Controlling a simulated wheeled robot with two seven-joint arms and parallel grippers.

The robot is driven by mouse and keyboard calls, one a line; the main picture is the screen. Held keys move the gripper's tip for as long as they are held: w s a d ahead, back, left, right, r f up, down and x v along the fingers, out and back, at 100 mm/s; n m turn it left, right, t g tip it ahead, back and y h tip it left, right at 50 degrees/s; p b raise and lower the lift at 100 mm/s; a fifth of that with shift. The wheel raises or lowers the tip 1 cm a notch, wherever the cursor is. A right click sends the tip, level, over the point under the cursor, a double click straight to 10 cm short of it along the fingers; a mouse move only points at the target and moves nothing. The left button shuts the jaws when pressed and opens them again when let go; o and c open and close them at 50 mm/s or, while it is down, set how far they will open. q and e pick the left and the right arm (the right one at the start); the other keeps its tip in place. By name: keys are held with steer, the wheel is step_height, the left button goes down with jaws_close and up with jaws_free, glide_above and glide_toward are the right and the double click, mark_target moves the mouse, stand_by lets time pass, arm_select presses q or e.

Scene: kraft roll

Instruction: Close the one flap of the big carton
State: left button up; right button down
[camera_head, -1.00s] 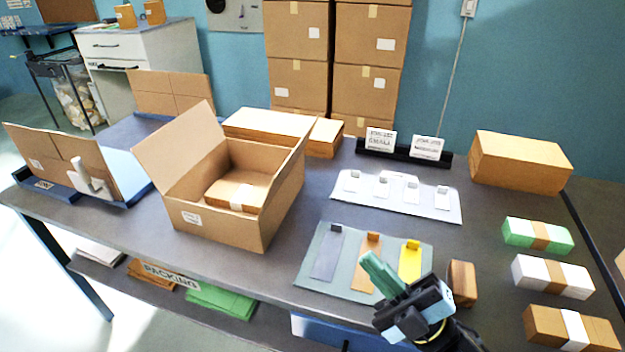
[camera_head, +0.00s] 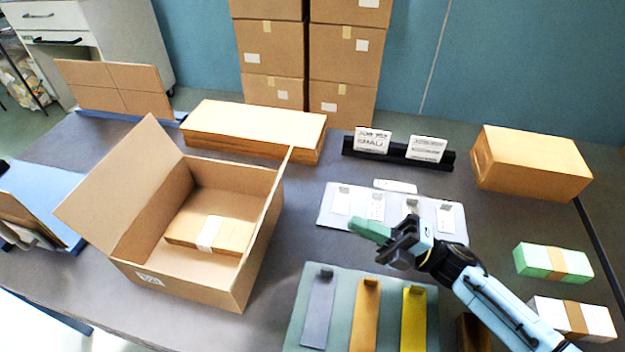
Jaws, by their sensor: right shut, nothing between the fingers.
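The big open brown carton (camera_head: 250,285) stands on the table at left of centre. A large flap (camera_head: 115,190) slants up and outward on its left side. A narrow panel (camera_head: 275,205) rises above its right wall, seen nearly edge-on. Inside lies a flat brown parcel (camera_head: 185,232) with a white band. My right gripper (camera_head: 366,229) has green fingers pressed together, holds nothing, and is to the right of the carton, apart from it. It overlaps the white card sheet in view; its height is unclear. My left gripper is not in view.
The white sheet (camera_head: 330,215) with small cards and a green mat (camera_head: 340,335) with coloured strips lie right of the carton. A flat cardboard stack (camera_head: 255,125) lies behind it. A black label stand (camera_head: 398,155) and closed box (camera_head: 530,165) are at the back right.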

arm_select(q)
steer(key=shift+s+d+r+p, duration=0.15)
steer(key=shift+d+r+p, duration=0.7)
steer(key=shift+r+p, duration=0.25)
arm_select(e)
steer(key=x, duration=1.3)
steer(key=shift+a, duration=0.4)
steer(key=shift+r, duration=0.1)
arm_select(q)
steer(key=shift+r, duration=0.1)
